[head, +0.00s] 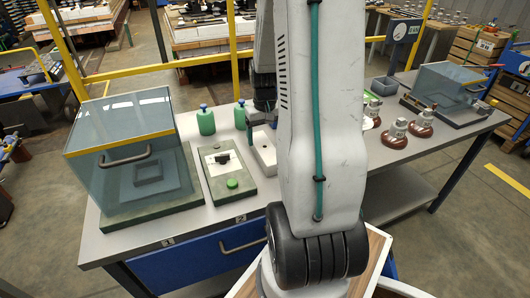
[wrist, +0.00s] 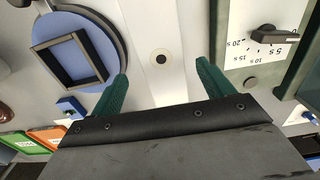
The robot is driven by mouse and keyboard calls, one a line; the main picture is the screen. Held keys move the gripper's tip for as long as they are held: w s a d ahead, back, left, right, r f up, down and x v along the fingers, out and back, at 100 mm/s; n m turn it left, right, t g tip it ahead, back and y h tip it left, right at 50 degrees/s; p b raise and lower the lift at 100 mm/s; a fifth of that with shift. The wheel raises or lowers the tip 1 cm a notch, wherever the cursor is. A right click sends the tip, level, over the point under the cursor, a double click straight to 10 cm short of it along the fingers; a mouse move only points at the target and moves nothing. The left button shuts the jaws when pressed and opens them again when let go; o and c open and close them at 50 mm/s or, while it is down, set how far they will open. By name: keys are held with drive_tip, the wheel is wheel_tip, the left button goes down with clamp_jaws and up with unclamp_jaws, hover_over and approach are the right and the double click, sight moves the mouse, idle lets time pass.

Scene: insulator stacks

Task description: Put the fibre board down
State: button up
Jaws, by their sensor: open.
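My gripper (wrist: 162,72) is open, its two green fingers apart. In the head view it is mostly hidden behind my arm, low over the table. Between and beyond the fingers in the wrist view is a pale flat piece (wrist: 160,25) with a dark round hole. It seems to be the white rectangular piece (head: 264,158) beside the panel in the head view. I cannot tell whether this is the fibre board or a tray. No other fibre board can be made out. Contact between the fingers and the pale piece cannot be told.
A clear box (head: 130,150) with a handle and a panel with a green button (head: 232,183) stand left. Two green bottles (head: 206,121) stand behind. Brown-and-white insulators (head: 394,133) and another clear box (head: 447,88) are right. The wrist view shows a dial (wrist: 266,42) and a blue disc (wrist: 60,78).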

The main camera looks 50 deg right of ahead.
sight(264, 148)
drive_tip(key=f, duration=0.5)
drive_tip(key=shift+s+a+f, duration=0.15)
drive_tip(key=shift+a+f, duration=0.1)
drive_tip(key=shift+f, duration=0.05)
drive_tip(key=c, duration=1.2)
drive_tip(key=shift+c, duration=0.2)
drive_tip(key=shift+r, duration=0.2)
